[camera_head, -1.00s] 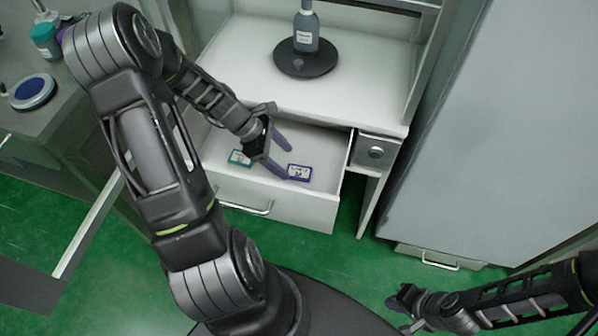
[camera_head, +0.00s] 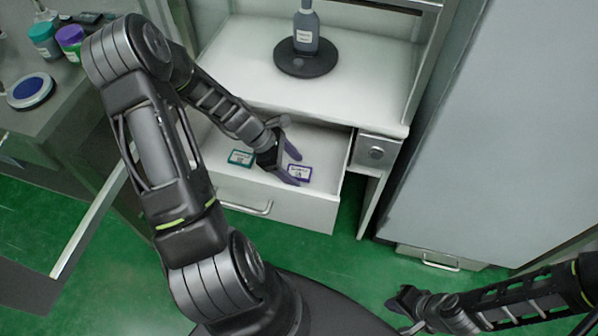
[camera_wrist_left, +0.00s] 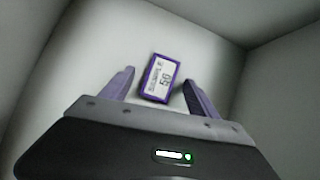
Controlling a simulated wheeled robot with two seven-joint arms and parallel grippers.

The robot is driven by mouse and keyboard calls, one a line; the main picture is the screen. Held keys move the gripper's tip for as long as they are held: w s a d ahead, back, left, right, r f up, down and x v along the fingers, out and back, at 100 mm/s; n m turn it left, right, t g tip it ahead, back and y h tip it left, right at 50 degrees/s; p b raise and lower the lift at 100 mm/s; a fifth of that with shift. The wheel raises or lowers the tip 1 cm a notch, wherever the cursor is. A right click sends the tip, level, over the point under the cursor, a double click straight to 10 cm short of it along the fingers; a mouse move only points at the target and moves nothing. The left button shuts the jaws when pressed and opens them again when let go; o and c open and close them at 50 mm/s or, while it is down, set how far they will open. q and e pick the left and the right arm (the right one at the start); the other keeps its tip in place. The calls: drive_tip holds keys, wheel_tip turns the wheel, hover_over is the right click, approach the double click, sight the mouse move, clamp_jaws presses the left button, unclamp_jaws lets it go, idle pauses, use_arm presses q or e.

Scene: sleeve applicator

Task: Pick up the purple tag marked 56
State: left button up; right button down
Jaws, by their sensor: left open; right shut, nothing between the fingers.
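The purple tag marked 56 (camera_head: 299,172) lies flat in the open white drawer (camera_head: 285,205). In the left wrist view the tag (camera_wrist_left: 158,78) shows its white label with 56, tilted a little, between and just beyond the fingertips. My left gripper (camera_head: 294,168) is open and reaches down into the drawer at the tag. Its two purple fingers (camera_wrist_left: 160,82) stand on either side of the tag, apart from it. My right gripper (camera_head: 398,303) is shut and empty at the lower right, away from the drawer, over the green floor.
A teal tag (camera_head: 240,158) lies in the drawer left of the purple one. The drawer walls are close around my left gripper. A bottle on a dark round base (camera_head: 306,62) stands on the white top above. Jars (camera_head: 69,42) stand on the left counter.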

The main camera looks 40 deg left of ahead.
use_arm(q)
drive_tip(key=shift+c, duration=0.5)
drive_tip(key=c, duration=1.4)
wheel_tip(320, 180, up, 28)
drive_tip(key=p, duration=0.4)
drive_tip(key=shift+p, duration=0.4)
